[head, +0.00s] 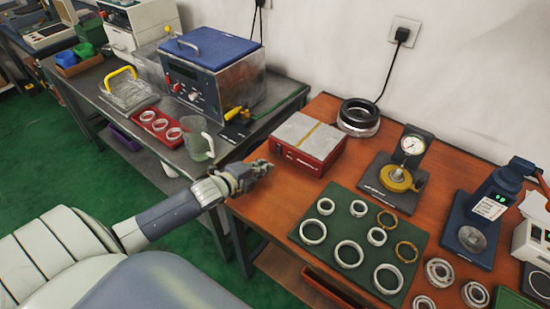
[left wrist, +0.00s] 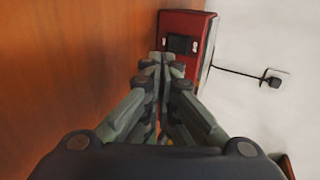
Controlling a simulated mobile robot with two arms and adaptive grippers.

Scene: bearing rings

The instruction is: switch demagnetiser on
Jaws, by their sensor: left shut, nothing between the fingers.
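The demagnetiser appears to be the red box (head: 299,152) with a grey top plate crossed by a yellow strip, on the left part of the wooden bench. In the left wrist view the red box (left wrist: 205,50) shows a face with a black rocker-like switch (left wrist: 178,44) and small white marks. Whether the switch is on or off I cannot tell. My left gripper (head: 268,168) is shut and empty, just in front of the box's left front corner. In the left wrist view its fingertips (left wrist: 166,62) point at that face near the switch; contact cannot be told. My right gripper is out of view.
A green mat (head: 322,265) with several rings lies right of the box. A grey bench (head: 75,82) at left holds a blue-lidded tank (head: 212,75) and a jug (head: 198,138).

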